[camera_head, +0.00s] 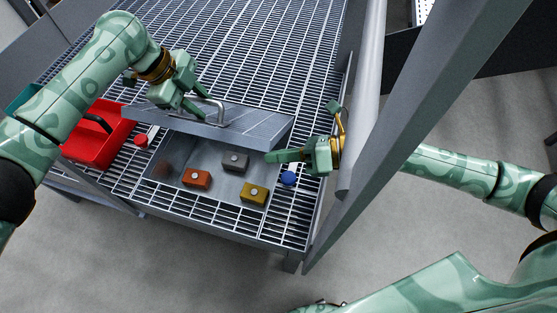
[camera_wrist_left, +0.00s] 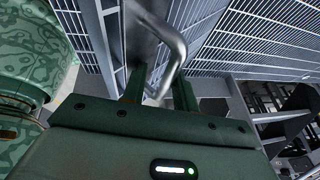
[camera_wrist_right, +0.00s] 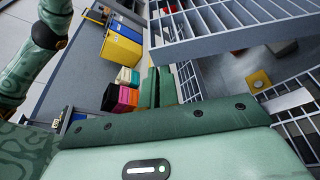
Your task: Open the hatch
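In the right wrist view the fingers (camera_wrist_right: 159,88) lie side by side near the grating. Contact with the lid is unclear.
In the recess lie an orange block (camera_head: 197,178), a grey block (camera_head: 235,161) and a yellow block (camera_head: 253,193). A blue knob (camera_head: 289,178) and a red knob (camera_head: 141,140) sit beside it. A red box (camera_head: 88,150) stands left. A rail post (camera_head: 367,100) rises right.

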